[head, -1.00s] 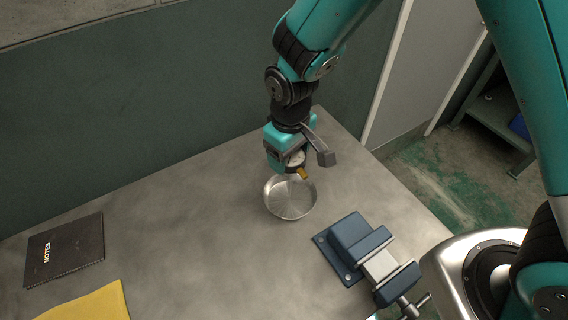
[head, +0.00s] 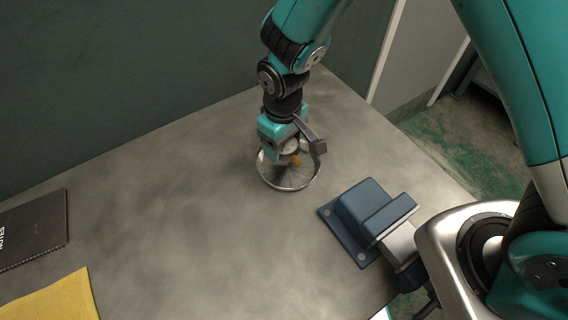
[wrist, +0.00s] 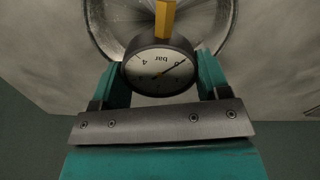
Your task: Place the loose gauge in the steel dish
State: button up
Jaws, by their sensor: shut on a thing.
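The loose gauge (wrist: 158,72) has a round pale dial marked "bar", a dark rim and a brass stem. It is held between the two fingers of my gripper (wrist: 160,88) in the wrist view. In the head view the gauge (head: 291,148) shows just below my gripper (head: 284,150), with its brass stem pointing down and to the right. The round steel dish (head: 290,184) is on the bench directly under the gripper, and its far part is hidden by the gripper. The dish also shows behind the gauge in the wrist view (wrist: 100,30). I cannot tell whether the gauge touches the dish.
A blue vise (head: 368,215) stands on the grey bench (head: 180,220) to the right of the dish. A dark notebook (head: 35,230) and a yellow cloth (head: 55,298) lie at the left. The bench between them and the dish is clear.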

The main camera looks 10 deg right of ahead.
aim_at(283, 154)
jog(key=shift+f+b, duration=1.7)
jog(key=shift+f, duration=0.8)
jog(key=o, duration=0.7)
jog(key=shift+r, duration=0.15)
